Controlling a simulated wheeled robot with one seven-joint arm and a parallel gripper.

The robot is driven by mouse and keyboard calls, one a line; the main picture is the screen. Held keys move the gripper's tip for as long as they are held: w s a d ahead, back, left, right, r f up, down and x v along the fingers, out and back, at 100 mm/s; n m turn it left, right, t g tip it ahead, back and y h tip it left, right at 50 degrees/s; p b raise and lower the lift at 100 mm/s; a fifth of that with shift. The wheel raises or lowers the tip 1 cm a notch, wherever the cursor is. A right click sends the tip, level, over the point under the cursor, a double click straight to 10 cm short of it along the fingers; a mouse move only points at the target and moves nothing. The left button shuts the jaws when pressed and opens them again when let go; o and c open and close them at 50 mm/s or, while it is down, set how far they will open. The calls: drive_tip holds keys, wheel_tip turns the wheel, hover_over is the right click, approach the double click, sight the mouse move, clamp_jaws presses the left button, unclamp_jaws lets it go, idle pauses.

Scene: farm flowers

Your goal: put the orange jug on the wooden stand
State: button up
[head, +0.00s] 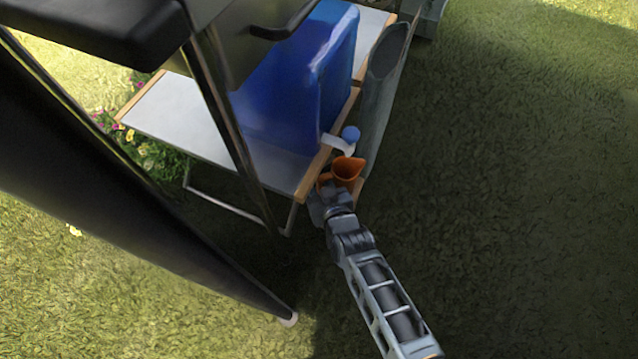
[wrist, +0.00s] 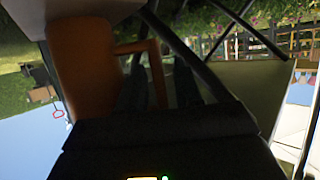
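The orange jug (head: 347,168) is at the table's near right corner, its open mouth facing up. My gripper (head: 328,197) is at its handle side. The wrist view looks upside down; there the jug (wrist: 85,65) fills the left and its base meets a pale surface (wrist: 105,8). The jug's handle lies between my two dark gripper fingers (wrist: 158,85), which look apart with small gaps beside the handle. A bit of wood (head: 359,188) shows just beside the jug; I cannot tell whether it is the wooden stand. What is under the jug is mostly hidden.
A white table (head: 165,110) with wooden edges bears a large blue container (head: 295,85) and a small white item with a blue cap (head: 350,134). A grey-green trough-like thing (head: 385,95) stands along its right side. Dark poles cross the left. Open grass (head: 520,180) lies right.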

drive_tip(key=shift+o, duration=0.4)
drive_tip(key=shift+r, duration=0.1)
drive_tip(key=shift+r+p, duration=0.2)
drive_tip(key=shift+p, duration=0.15)
drive_tip(key=p+v, duration=0.9)
drive_tip(key=v, duration=0.3)
drive_tip(key=shift+f+p, duration=0.2)
drive_tip(key=shift+p, duration=0.1)
drive_tip(key=shift+d, duration=0.1)
